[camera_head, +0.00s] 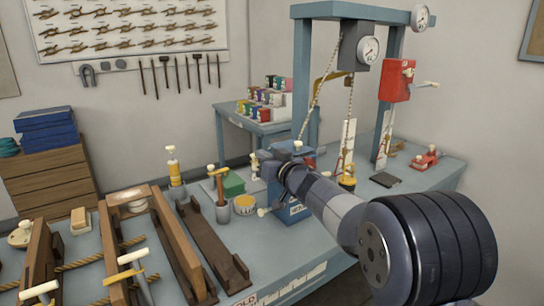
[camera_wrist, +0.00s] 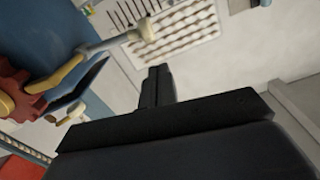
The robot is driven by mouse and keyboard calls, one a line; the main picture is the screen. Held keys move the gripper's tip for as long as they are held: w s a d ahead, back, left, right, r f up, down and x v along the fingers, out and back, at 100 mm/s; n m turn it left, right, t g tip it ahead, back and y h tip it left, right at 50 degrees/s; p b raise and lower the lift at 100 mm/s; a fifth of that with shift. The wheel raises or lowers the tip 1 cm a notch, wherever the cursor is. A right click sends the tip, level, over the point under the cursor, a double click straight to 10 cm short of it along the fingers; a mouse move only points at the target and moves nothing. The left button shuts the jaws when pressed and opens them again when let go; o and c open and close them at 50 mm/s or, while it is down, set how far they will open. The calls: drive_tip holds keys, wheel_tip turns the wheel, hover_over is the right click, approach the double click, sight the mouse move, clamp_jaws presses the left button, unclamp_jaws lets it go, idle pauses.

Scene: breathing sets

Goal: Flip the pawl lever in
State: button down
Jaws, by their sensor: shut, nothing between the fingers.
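In the wrist view, a grey metal lever (camera_wrist: 108,44) with a cream knob (camera_wrist: 147,28) is at the upper left, apparently the pawl lever. Its lower end meets a yellow piece (camera_wrist: 62,78) beside a red toothed wheel (camera_wrist: 18,92). The tip of the yellow piece is close to the teeth; I cannot tell whether it touches. My gripper (camera_wrist: 160,84) is shut and empty, to the right of and below the knob, apart from it in the picture. In the head view, my arm reaches to a blue housing (camera_head: 290,208) on the bench and hides part of it; the fingers are not clear there.
A blue frame (camera_head: 303,75) with dials and hanging chains stands behind. A red hoist (camera_head: 396,80) hangs at the right. A yellow tin (camera_head: 245,205), a green box (camera_head: 232,184) and wooden rails (camera_head: 207,245) are left of the housing. Bare bench top (camera_head: 275,255) shows in front.

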drive_tip(key=shift+w+a+f, duration=0.1)
drive_tip(key=shift+a+f, duration=0.15)
drive_tip(key=shift+f, duration=0.7)
